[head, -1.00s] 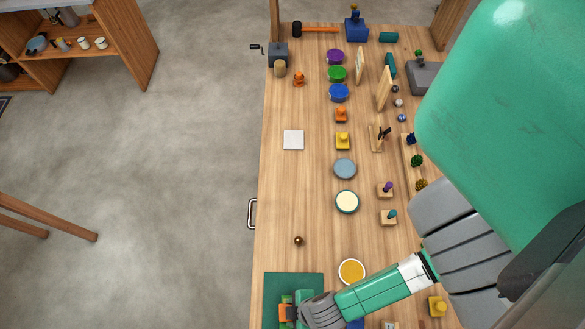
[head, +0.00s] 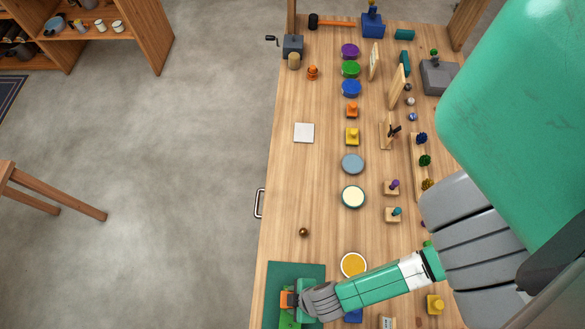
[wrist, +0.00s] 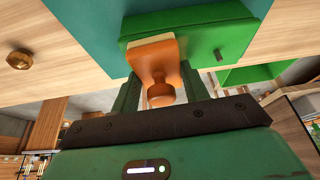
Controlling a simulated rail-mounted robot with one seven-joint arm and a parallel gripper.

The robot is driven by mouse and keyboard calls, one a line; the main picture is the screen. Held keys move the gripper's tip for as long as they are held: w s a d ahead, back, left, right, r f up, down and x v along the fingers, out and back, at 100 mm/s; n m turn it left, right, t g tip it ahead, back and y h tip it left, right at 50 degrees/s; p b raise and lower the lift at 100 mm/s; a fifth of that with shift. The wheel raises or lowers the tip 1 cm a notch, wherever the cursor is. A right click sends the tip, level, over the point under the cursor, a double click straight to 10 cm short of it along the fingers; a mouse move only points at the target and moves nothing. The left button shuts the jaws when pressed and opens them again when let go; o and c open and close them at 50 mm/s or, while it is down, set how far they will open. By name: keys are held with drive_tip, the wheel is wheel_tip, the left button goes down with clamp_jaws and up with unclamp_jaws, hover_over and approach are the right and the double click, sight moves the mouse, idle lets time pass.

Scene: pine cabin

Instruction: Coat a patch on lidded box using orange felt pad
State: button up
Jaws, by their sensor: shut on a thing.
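My gripper (head: 296,301) is over the dark green mat (head: 310,269) at the near end of the bench. It is shut on the knob of the orange felt pad (head: 286,298). In the wrist view the pad (wrist: 153,56) lies flat against or very close over a green box-like block (wrist: 215,38), which looks like the lidded box; I cannot tell if they touch. My fingers (wrist: 160,94) stand on both sides of the knob. A bit of green (head: 287,319) shows below the gripper in the head view. No coated patch is visible; the pad hides part of the surface.
A brass knob-like ball (head: 303,232) sits beyond the mat. A dish of yellow-orange (head: 353,264) stands to the right, near my forearm. A white square (head: 304,133) and several stamps and lids stand farther up the bench. The bench's left strip is mostly clear.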

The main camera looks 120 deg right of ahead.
drive_tip(key=shift+s+d, duration=0.2)
drive_tip(key=shift+d, duration=0.1)
drive_tip(key=shift+r, duration=0.1)
wheel_tip(320, 180, up, 6)
drive_tip(key=p, duration=0.6)
drive_tip(key=shift+r+p, duration=1.05)
drive_tip(key=shift+r, duration=0.4)
drive_tip(key=shift+f, duration=0.15)
